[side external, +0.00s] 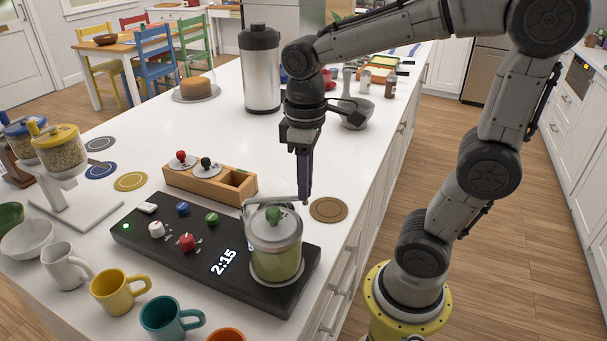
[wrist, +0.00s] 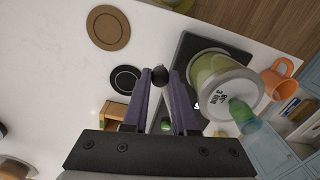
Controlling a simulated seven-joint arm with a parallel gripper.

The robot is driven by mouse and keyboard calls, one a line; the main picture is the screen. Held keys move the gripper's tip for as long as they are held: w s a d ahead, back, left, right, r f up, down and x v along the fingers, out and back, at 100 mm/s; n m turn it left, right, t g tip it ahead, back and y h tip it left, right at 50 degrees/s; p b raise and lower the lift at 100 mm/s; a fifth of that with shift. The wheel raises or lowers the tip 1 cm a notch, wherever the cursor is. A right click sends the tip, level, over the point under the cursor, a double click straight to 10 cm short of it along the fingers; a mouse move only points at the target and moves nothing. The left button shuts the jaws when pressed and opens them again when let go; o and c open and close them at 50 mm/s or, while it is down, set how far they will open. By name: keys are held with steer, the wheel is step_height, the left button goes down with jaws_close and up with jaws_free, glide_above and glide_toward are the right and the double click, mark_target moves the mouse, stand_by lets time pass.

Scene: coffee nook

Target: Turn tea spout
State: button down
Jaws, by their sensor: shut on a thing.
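The tea spout (side external: 272,199) is a thin grey bar running across behind the top of a glass jar (side external: 275,245) with a green knob and greenish contents. The jar stands on the right end of a long black panel (side external: 140,235) showing 2:15. My gripper (side external: 304,196) points down at the spout's right end, just behind the jar. In the wrist view, its dark fingers close around a small round black tip (wrist: 160,75), which appears to be the spout's end. The jar (wrist: 215,85) is beside the fingers. Most of the spout is hidden there.
A wooden box (side external: 205,192) with red and black knobs stands behind the panel. A brown round mat (side external: 328,210) lies right of my gripper. A yellow mug (side external: 118,290) and a teal mug (side external: 165,318) stand in front of the panel. The counter behind the box is mostly clear.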

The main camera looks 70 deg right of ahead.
steer(key=shift+s+a+m, duration=0.2)
steer(key=shift+a+m, duration=0.3)
steer(key=shift+m, duration=0.05)
steer(key=shift+s+a+m, duration=0.2)
steer(key=shift+a+m, duration=0.3)
steer(key=shift+m, duration=0.05)
steer(key=c, duration=0.7)
jaws_free()
step_height(320, 180, up, 14)
